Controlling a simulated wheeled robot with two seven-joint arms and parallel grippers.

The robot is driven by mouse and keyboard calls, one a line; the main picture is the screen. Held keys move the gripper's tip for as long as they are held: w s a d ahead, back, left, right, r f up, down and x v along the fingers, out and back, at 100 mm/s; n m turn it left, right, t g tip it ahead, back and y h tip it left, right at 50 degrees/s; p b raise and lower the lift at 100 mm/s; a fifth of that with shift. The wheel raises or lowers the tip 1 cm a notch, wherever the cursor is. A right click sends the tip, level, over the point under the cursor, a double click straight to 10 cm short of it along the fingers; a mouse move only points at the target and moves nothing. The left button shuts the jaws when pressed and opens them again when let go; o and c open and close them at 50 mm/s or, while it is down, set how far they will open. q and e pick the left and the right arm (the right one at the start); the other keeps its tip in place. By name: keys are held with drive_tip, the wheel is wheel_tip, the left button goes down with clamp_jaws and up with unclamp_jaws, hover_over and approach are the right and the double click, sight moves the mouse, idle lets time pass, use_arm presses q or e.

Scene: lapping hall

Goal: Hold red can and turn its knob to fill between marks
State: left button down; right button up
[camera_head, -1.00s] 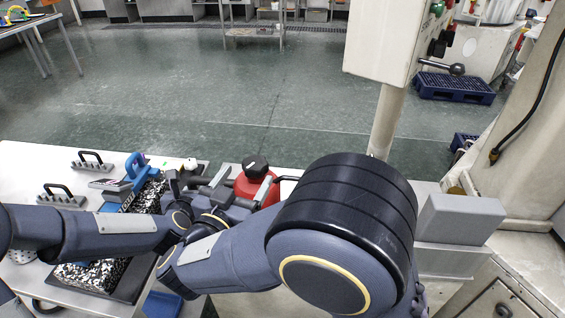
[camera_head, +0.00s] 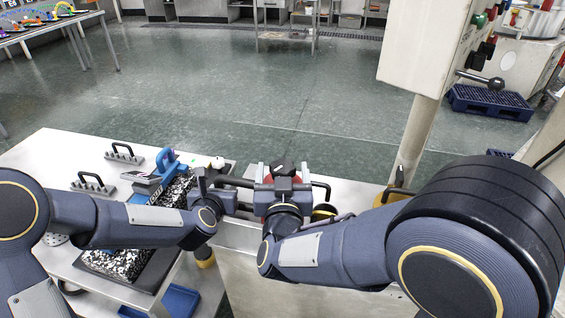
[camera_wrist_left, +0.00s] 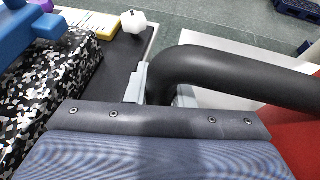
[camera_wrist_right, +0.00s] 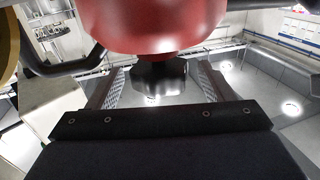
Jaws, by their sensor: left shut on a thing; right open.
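The red can (camera_head: 267,168) is mostly hidden behind my grippers in the head view. Its red body fills the top of the right wrist view (camera_wrist_right: 150,25) and the right edge of the left wrist view (camera_wrist_left: 295,140). My left gripper (camera_head: 220,186) is shut on the can's black handle (camera_wrist_left: 235,72). My right gripper (camera_head: 284,190) is open at the can. In the right wrist view the black knob (camera_wrist_right: 160,77) sits between its spread fingers, with gaps on both sides. The fill marks are not visible.
A speckled black-and-white block (camera_head: 175,193) with a blue clamp (camera_head: 168,166) lies on the table left of the can. Black-handled grey pieces (camera_head: 92,184) stand further left. A control box on a post (camera_head: 410,145) rises at the right.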

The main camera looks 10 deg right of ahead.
sight(283, 160)
drive_tip(key=shift+w+d, duration=0.2)
drive_tip(key=shift+w, duration=1.4)
drive_tip(key=c, duration=1)
